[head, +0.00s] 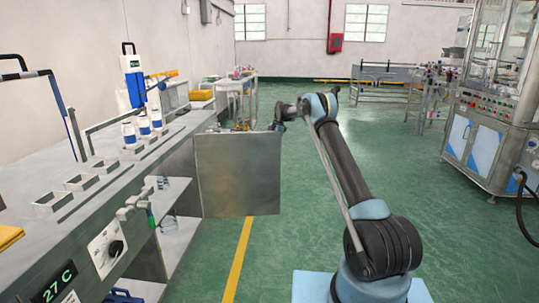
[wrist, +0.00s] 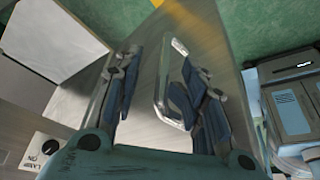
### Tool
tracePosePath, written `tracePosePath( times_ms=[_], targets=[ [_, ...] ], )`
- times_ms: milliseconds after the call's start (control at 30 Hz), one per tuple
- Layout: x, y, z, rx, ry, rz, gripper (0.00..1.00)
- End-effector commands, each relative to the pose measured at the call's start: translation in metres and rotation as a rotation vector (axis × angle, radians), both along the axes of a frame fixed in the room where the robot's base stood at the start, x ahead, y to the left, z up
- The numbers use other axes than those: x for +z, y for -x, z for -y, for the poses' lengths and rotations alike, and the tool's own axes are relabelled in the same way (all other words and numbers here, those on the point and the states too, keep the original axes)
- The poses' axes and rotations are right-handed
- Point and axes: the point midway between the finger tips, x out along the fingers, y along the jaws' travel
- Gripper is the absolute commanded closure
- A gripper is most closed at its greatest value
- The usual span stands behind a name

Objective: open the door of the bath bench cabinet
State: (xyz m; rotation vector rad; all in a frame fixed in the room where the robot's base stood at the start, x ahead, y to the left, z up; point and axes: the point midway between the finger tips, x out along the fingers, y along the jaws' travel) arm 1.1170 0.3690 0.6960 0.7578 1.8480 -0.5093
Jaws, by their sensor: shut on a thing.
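The bath bench cabinet (head: 160,140) stands along the left in the head view. Its grey metal door (head: 238,178) is swung out from the front, and shelves show inside. My gripper (head: 278,125) is at the door's upper outer corner, partly hidden there. In the wrist view, my gripper (wrist: 160,75) has its dark fingers on either side of a stretch of the door (wrist: 145,100). The silver bar handle (wrist: 162,80) lies close to the right finger. The exact contact on the door is hard to see.
A control knob (head: 116,248) is on the bench front. A large machine (head: 492,110) stands at the right.

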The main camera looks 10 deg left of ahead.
Motion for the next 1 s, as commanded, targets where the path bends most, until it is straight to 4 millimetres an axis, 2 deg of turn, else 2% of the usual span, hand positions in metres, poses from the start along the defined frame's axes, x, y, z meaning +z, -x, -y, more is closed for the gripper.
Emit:
tracePosePath(
  times_ms=[33,200,467,700,1000],
  targets=[
    [0.012,0.002,-0.005,0.005,-0.008,-0.006,0.69],
    [0.041,-0.007,0.004,0.004,-0.007,-0.008,0.69],
    [0.078,-0.021,0.019,0.002,-0.004,-0.006,0.69],
    [0.096,-0.029,0.028,-0.001,-0.003,-0.004,0.69],
    [0.101,-0.031,0.031,-0.001,-0.002,-0.005,0.69]
  ],
)
